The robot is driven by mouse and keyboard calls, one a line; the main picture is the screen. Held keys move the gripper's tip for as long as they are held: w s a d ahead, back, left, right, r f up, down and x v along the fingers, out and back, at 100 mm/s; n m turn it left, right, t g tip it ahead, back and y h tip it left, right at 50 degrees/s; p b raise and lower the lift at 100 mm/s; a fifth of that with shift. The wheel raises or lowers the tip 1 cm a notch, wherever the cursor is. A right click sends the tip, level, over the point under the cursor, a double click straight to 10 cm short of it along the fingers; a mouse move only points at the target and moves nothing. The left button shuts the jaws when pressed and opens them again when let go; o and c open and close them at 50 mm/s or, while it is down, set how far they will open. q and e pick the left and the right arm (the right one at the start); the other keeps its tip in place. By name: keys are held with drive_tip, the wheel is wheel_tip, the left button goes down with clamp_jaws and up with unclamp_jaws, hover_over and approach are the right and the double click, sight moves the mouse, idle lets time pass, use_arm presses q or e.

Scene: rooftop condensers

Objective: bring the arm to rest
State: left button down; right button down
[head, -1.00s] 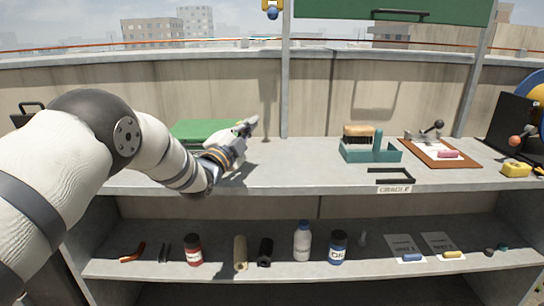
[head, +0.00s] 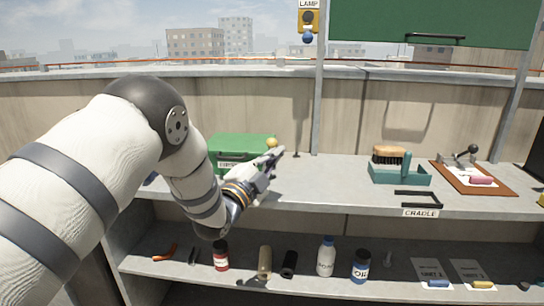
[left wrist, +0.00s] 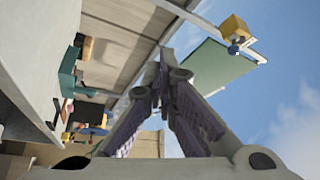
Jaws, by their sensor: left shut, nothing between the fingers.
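My left arm comes in from the left in the head view. Its gripper (head: 274,160) is shut and empty, in front of the right end of the green case (head: 230,143) on the counter. I cannot tell whether it touches anything there. In the left wrist view the two fingers (left wrist: 163,62) meet at their tips with nothing between them. My right gripper is not in view.
The grey counter (head: 330,180) is clear between the case and the teal holder with a brush (head: 400,176). A cradle (head: 418,203) sits at its front edge. Bottles (head: 326,258) and tools line the lower shelf. A lamp (head: 308,20) hangs above.

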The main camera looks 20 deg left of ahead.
use_arm(q)
drive_tip(key=shift+s+a+f, duration=0.15)
drive_tip(key=shift+s+f, duration=0.05)
drive_tip(key=shift+s, duration=0.25)
